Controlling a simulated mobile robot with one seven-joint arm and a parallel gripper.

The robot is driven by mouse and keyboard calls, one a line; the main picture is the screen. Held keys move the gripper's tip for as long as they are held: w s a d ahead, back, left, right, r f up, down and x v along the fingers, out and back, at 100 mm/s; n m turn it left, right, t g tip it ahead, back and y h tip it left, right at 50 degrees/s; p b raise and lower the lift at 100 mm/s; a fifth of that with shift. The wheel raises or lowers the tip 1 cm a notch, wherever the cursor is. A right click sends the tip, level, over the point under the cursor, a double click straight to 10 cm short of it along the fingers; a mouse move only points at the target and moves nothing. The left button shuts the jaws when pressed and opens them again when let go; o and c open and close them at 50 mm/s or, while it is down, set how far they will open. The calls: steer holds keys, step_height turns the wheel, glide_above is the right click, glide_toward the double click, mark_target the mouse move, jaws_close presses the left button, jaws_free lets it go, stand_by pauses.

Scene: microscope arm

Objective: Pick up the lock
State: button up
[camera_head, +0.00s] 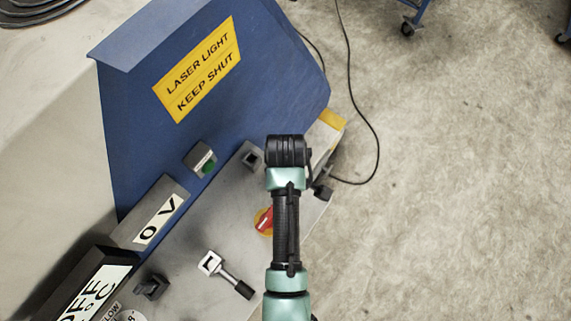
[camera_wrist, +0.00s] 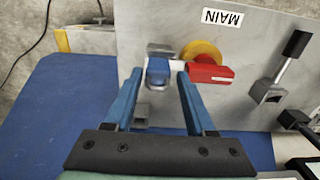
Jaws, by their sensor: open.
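A small lock-like piece with a blue body (camera_wrist: 158,76) and a grey and white upper part is on the grey panel in the wrist view, just left of the red handle. My gripper (camera_wrist: 158,73) is open, with one blue finger on each side of this piece. I cannot tell whether the fingers touch it. In the head view my arm covers this spot, and neither the lock nor my fingertips can be made out.
A red handle on a yellow disc (camera_wrist: 208,68) sits close to my right finger, and also shows in the head view (camera_head: 264,221). A lever (camera_wrist: 284,70) stands farther right. The blue housing (camera_head: 200,90) rises behind the panel (camera_head: 195,240). Open floor lies right.

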steer(key=shift+w+f+p, duration=0.15)
steer(key=shift+f+p, duration=0.15)
steer(key=shift+f, duration=1.45)
steer(key=shift+c, duration=0.2)
jaws_close()
